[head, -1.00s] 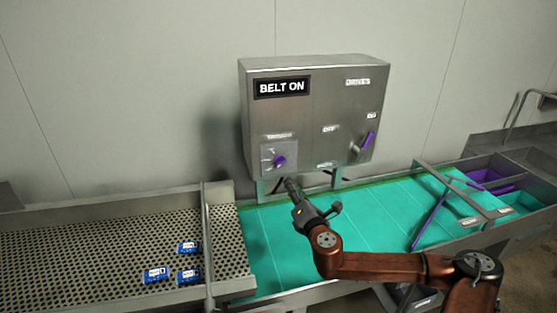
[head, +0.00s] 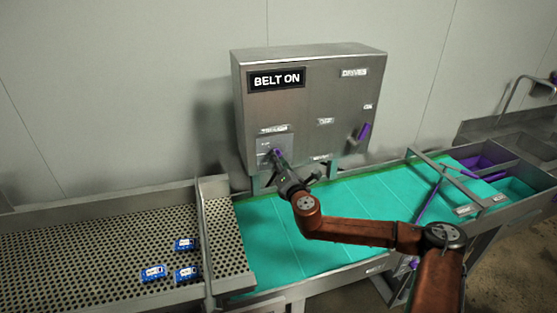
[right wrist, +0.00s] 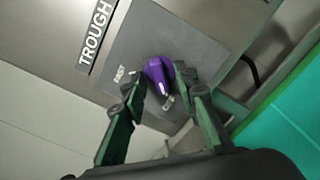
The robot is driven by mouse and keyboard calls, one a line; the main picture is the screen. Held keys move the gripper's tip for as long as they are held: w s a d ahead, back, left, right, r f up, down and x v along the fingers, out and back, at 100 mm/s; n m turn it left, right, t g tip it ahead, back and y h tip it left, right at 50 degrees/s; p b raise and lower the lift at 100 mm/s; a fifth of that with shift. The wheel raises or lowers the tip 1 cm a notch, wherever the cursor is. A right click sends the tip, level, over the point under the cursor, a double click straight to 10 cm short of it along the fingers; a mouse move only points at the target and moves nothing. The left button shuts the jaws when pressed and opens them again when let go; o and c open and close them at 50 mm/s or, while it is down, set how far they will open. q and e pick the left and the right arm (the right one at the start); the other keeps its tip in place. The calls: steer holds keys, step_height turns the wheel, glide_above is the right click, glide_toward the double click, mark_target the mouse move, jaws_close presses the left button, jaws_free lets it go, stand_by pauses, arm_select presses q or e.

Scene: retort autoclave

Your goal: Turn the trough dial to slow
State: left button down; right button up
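The trough dial is a purple knob (right wrist: 157,72) on a grey plate (right wrist: 195,55) beside a sign reading TROUGH (right wrist: 96,35). A small label reading FAST (right wrist: 118,75) is left of the knob. The knob's white mark points down the picture towards another small label (right wrist: 168,103), partly hidden and unreadable. My right gripper (right wrist: 158,84) is open, with one green finger on each side of the knob. A small gap shows at the left finger; contact at the right finger is unclear. In the head view my right gripper (head: 280,160) mostly covers the dial. My left gripper is out of view.
The steel control box (head: 310,105) shows a BELT ON display (head: 276,79) and a purple-handled switch (head: 363,131) at right. Below are a green belt (head: 350,205) and a perforated trough (head: 90,235) with blue packs (head: 154,273). Bins (head: 515,188) stand at right.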

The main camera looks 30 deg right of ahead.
jaws_close()
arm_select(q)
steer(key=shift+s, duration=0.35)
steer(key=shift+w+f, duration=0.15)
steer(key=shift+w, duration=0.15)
arm_select(e)
steer(key=shift+f+m, duration=0.1)
steer(key=shift+m, duration=0.2)
arm_select(q)
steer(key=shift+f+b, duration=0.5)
steer(key=shift+b, duration=0.15)
arm_select(e)
steer(key=m, duration=0.8)
steer(key=shift+m, duration=0.7)
